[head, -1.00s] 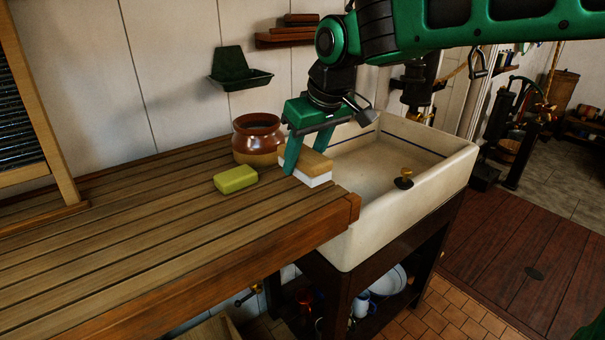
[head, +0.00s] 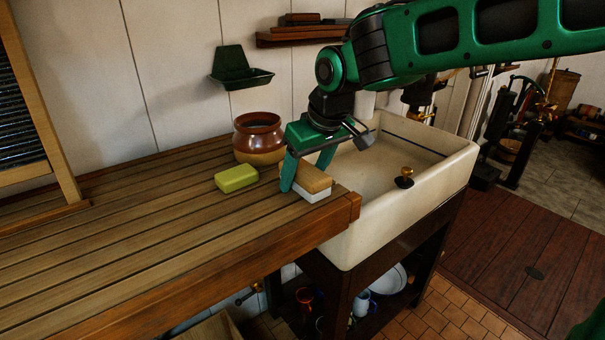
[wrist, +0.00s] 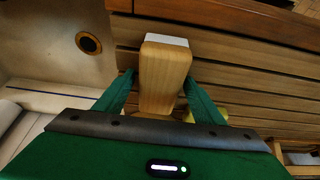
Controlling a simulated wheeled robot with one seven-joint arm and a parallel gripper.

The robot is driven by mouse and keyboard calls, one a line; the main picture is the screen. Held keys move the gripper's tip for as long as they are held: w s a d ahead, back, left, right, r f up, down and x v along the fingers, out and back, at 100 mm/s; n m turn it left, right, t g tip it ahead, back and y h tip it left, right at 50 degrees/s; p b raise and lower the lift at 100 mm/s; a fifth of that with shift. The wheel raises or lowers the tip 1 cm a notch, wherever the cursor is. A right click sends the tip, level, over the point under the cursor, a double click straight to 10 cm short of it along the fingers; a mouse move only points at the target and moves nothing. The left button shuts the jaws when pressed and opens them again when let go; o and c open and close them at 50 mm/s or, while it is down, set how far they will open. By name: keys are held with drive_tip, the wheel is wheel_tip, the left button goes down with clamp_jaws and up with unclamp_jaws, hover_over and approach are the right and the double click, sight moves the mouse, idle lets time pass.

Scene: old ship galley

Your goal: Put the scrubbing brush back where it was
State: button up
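The scrubbing brush (head: 314,180) has a tan wooden back and a white underside. It is wood side up, over the right end of the slatted wooden drainboard (head: 130,215), near the sink. My gripper (head: 306,176) comes down from above with a green finger on each side of the brush and appears shut on it. In the wrist view the brush (wrist: 165,75) lies lengthwise between the fingertips (wrist: 160,76). I cannot tell whether its underside touches the slats.
A green soap bar (head: 236,178) lies left of the brush. A brown glazed pot (head: 258,139) stands behind, near the wall. The white sink (head: 380,165) with a brass drain fitting (head: 404,178) is at right. The drainboard's left part is clear. A green wall dish (head: 240,72) hangs above.

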drive_tip(key=v, duration=1.2)
drive_tip(key=shift+d, duration=0.15)
drive_tip(key=s+d+f+m+h, duration=0.1)
drive_tip(key=s+d+f+m, duration=0.15)
drive_tip(key=d, duration=0.45)
drive_tip(key=s+d+f+m+g, duration=0.1)
drive_tip(key=d+f+m, duration=0.15)
drive_tip(key=d, duration=0.45)
drive_tip(key=s+d+f+m+h, duration=0.1)
drive_tip(key=s+d+f, duration=0.15)
drive_tip(key=d, duration=0.45)
drive_tip(key=s+d+f+m+g, duration=0.1)
drive_tip(key=s+d+f+m, duration=0.2)
drive_tip(key=s+d+f, duration=0.3)
drive_tip(key=s+d+f+m+g, duration=0.1)
drive_tip(key=s+d+f+m, duration=0.3)
drive_tip(key=s, duration=0.9)
drive_tip(key=d+f, duration=0.2)
drive_tip(key=d, duration=0.1)
drive_tip(key=shift+d+g, duration=0.25)
drive_tip(key=shift+g, duration=0.05)
